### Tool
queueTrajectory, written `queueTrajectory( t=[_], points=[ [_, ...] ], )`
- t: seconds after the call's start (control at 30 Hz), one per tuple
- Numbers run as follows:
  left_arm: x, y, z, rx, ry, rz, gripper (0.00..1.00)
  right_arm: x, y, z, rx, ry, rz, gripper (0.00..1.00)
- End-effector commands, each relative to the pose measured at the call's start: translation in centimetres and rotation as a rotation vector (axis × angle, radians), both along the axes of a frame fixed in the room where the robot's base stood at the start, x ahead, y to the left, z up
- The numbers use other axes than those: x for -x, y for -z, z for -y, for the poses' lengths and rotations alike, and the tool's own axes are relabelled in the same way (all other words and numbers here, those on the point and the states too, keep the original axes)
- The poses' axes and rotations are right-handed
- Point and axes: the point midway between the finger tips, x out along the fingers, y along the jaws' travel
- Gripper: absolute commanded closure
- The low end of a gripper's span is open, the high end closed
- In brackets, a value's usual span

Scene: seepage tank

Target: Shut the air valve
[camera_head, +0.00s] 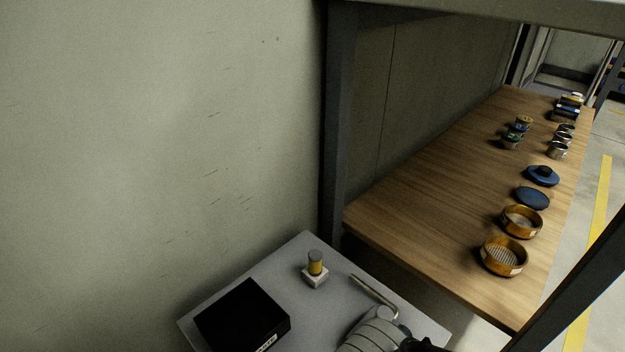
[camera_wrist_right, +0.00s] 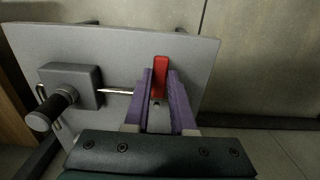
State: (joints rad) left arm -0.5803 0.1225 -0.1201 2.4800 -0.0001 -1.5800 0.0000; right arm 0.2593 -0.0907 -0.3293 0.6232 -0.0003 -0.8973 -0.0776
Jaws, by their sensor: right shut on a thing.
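In the right wrist view, a red handle (camera_wrist_right: 160,66), which looks like the air valve's lever, stands between the two purple fingers of my right gripper (camera_wrist_right: 160,82). The gripper is shut on it, and the fingers hide its lower part. A thin metal rod (camera_wrist_right: 118,91) runs from a grey block (camera_wrist_right: 72,84) toward the handle; its far end is hidden by the fingers. The red handle cannot be made out in the head view. My left gripper is in neither view.
A wooden shelf (camera_head: 440,190) with sieves (camera_head: 503,256) lies right, behind a dark post (camera_head: 338,120).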

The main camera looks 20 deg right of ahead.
Motion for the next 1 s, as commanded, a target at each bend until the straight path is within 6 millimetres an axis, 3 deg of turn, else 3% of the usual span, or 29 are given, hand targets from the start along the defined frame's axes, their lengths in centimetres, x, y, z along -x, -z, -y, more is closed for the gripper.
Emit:
queueTrajectory(
  t=[0.5, 0.53, 0.7, 0.8, 1.0],
  points=[
    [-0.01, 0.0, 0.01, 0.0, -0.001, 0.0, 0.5, 0.04, 0.06, -0.02, -0.001, 0.024, -0.001, 1.0],
    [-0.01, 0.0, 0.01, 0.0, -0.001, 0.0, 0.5, 0.04, 0.06, -0.02, -0.001, 0.024, 0.0, 0.75],
    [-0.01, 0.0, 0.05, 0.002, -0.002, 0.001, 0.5, 0.04, 0.05, -0.02, -0.001, 0.022, -0.001, 0.56],
    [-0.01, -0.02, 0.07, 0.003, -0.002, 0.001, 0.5, 0.03, 0.04, -0.02, -0.001, 0.021, -0.001, 0.46],
    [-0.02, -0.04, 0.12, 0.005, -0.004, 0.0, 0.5, 0.02, 0.02, -0.01, 0.0, 0.02, 0.0, 0.46]
  ],
)
